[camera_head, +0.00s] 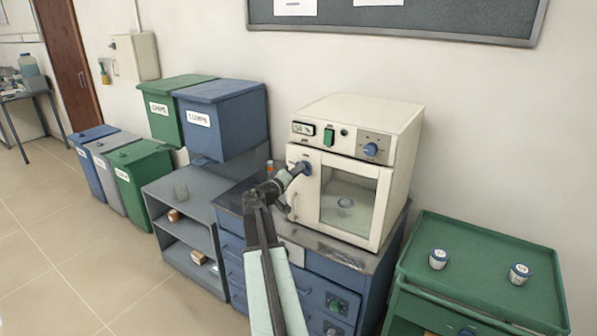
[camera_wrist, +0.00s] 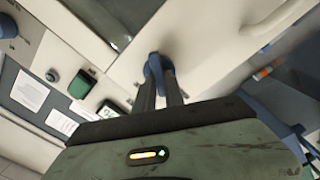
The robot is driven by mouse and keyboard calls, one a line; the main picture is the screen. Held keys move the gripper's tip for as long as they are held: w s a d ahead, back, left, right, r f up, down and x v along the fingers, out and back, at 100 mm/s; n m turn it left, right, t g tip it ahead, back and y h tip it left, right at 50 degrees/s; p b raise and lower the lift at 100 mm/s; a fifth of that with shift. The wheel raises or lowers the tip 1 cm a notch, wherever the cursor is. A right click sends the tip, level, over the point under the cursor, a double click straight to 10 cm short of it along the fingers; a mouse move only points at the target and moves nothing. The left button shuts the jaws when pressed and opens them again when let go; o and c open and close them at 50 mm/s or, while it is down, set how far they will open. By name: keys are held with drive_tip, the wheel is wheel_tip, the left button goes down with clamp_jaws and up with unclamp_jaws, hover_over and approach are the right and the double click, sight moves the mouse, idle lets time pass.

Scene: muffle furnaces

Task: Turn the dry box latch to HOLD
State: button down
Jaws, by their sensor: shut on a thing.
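The white dry box (camera_head: 343,170) stands on the bench, its front door shut, with a window that shows a small round pot (camera_head: 345,203) inside. Its blue latch (camera_head: 307,167) is at the upper left of the door. My gripper (camera_head: 299,170) reaches it from the left front. In the wrist view the blue latch (camera_wrist: 154,65) lies between the tips of my gripper (camera_wrist: 158,78), which is shut on it. The fingers cover part of the latch. I cannot read any HOLD mark, so the latch's setting is unclear.
A pale door handle (camera_head: 293,206) is just below my gripper. The box has a blue dial (camera_head: 370,149) and a green switch (camera_head: 328,137) above the door. A green trolley (camera_head: 475,262) with small pots stands at right. Grey shelves (camera_head: 185,205) and bins are at left.

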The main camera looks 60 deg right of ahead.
drive_tip(key=n, duration=0.6)
drive_tip(key=shift+f, duration=0.2)
idle(0.4)
drive_tip(key=c, duration=1.4)
unclamp_jaws()
drive_tip(key=shift+c, duration=0.2)
drive_tip(key=shift+a, duration=0.1)
drive_tip(key=a, duration=0.7)
drive_tip(key=shift+a, duration=0.3)
drive_tip(key=shift+w, duration=0.1)
